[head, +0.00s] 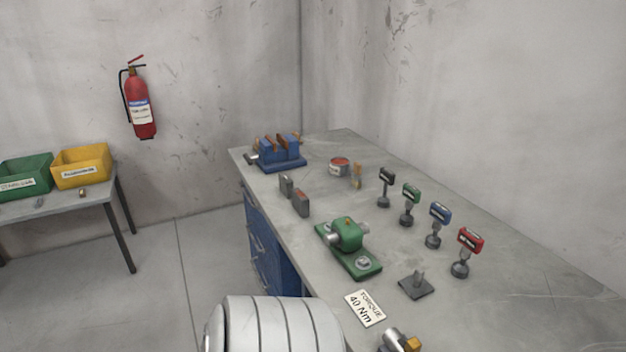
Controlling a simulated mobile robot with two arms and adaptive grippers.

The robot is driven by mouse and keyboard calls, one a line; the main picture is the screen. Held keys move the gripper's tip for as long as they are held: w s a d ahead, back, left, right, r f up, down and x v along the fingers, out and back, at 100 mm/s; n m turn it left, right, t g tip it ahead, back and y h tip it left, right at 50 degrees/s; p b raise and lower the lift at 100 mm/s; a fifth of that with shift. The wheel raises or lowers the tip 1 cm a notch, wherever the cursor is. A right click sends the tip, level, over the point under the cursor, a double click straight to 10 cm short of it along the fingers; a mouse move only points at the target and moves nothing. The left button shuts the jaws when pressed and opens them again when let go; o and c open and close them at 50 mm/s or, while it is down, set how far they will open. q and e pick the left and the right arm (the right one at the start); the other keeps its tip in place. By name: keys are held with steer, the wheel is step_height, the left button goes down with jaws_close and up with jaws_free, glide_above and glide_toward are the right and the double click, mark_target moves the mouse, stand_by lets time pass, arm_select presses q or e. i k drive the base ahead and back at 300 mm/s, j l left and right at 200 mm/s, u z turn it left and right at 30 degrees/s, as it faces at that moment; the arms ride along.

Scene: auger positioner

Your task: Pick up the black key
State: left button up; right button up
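The black key (386,175) stands upright on the workbench (520,290), on a dark round base. It is the farthest of a row of similar keys. The green key (410,192), the blue key (440,212) and the red key (470,240) follow it toward the near right. The black key stands apart from the green one, with nothing touching it that I can see. Neither of my grippers is in view.
A green machine fixture (347,235), a dark plate with a post (416,287) and a torque card (365,307) lie nearer. A blue vise (279,154), a red-labelled tin (340,166) and grey blocks (301,204) stand farther left. The bench's right side is clear.

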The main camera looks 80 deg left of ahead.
mark_target(385, 175)
steer(key=u, duration=1.85)
steer(key=i+j+z, duration=0.1)
steer(key=j+z, duration=0.15)
steer(key=z, duration=0.15)
steer(key=i+j+z, duration=0.1)
steer(key=j+z, duration=0.2)
steer(key=z, duration=0.15)
steer(key=j+z, duration=0.65)
steer(key=z, duration=0.15)
